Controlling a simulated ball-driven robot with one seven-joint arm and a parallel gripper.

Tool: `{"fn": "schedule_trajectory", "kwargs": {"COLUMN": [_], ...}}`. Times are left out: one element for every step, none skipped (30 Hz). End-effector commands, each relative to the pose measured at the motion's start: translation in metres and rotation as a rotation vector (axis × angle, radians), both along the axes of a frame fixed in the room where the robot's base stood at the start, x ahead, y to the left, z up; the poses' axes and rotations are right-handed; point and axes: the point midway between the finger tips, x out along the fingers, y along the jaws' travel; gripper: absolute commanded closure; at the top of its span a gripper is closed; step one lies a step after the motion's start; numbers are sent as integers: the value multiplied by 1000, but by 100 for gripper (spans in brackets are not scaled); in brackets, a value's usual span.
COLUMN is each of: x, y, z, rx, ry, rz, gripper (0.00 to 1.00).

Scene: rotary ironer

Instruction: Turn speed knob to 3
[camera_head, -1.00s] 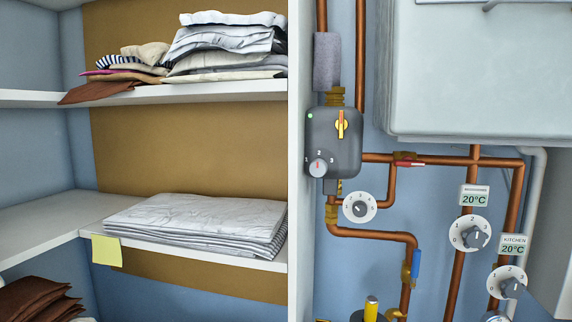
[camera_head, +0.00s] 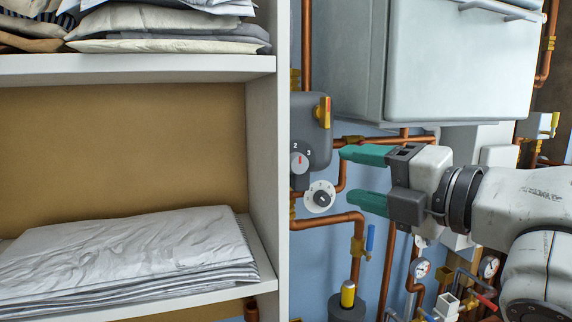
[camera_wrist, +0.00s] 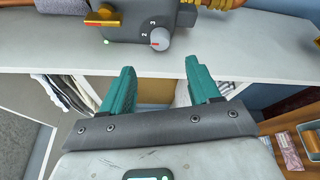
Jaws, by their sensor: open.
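The speed knob (camera_head: 299,163) is a light grey round knob with a red pointer mark on the dark grey pump box (camera_head: 311,128). The numbers 2 and 3 show beside it, and the mark points roughly at 2. It also shows in the wrist view (camera_wrist: 160,41), beyond and between my fingertips. My gripper (camera_head: 352,178) has two teal fingers, open and empty. In the head view it points left towards the pump, apart from the knob. In the wrist view the fingers (camera_wrist: 160,66) stay short of the knob.
A white dial (camera_head: 320,197) sits just below the knob. The shelf's white upright (camera_head: 262,130) stands close on the left. A white boiler (camera_head: 450,60) hangs above my arm.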

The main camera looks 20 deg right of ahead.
Motion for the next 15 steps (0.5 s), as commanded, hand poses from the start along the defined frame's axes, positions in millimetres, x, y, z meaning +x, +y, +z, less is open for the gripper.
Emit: {"fn": "schedule_trajectory", "kwargs": {"x": [5,8,14,18,23,30,36,41,48,53,58,64,69,72,78], "y": [3,4,7,8,11,13,15,17,20,22,24,26,28,30,31], "z": [1,0,0,0,-1,0,0,-1,-1,-1,-2,-2,-2,-3,-3], "rx": [1,2,3,3,2,3,3,3,3,3,4,4,4,4,4], "ry": [3,4,4,4,6,6,5,6,6,6,7,6,6,6,5], "rz": [1,3,3,3,3,3,2,3,2,3,2,2,1,2,1], "gripper": [39,39,39,39,39,39,39,39,39,39,39,39,39,39,39]}}
